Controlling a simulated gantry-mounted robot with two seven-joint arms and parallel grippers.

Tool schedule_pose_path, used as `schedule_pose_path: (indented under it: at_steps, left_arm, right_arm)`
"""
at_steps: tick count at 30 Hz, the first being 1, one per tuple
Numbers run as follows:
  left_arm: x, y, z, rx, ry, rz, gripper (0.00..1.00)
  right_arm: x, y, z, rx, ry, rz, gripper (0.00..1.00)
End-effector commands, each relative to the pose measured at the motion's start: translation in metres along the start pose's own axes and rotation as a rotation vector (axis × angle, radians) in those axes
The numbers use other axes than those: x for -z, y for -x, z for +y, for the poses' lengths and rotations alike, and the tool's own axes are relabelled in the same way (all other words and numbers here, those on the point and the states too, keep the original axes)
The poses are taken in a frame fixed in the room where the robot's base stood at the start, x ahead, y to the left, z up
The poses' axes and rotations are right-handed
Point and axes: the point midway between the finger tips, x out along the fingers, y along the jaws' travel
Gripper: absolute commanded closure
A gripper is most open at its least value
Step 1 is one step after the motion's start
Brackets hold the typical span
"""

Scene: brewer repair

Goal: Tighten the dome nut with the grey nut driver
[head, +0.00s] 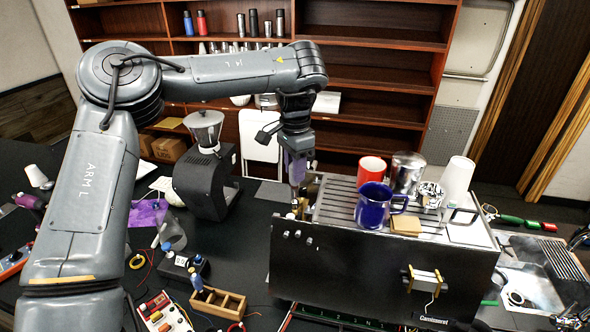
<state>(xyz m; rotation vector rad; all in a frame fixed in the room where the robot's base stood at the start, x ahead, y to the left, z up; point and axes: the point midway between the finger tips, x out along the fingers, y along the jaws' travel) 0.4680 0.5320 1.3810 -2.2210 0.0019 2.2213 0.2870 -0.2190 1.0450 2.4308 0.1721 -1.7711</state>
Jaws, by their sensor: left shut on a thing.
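My left gripper (297,172) points straight down at the left back corner of the brewer (345,268). It is shut on a slim tool, which I take to be the grey nut driver (296,190); the fingers hide much of it. The tool is close to upright, and its lower end is at small brass-coloured fittings at the brewer's edge. The dome nut is too small to make out there, and I cannot tell whether the driver touches it. My right gripper is not seen.
On the brewer's top stand a blue mug (374,206), a red mug (371,170), a steel canister (407,172) and white cups (457,180). A dark grinder (204,180) stands to the left. A wooden tray (218,303) and loose parts lie in front.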

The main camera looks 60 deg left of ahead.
Motion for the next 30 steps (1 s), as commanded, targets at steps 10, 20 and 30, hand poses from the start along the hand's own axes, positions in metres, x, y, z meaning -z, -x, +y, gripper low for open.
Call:
schedule_pose_path:
  at_steps: [10, 20, 30]
  left_arm:
    - [0.001, -0.006, 0.000, 0.001, 0.261, 0.002, 1.00]
    - [0.000, -0.003, -0.001, 0.002, 0.800, 0.003, 1.00]
    - [0.000, 0.000, -0.001, -0.001, 1.047, 0.001, 1.00]
  right_arm:
    - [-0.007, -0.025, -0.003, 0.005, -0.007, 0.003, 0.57]
    - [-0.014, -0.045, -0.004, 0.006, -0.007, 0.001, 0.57]
    - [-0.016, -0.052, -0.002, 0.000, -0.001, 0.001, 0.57]
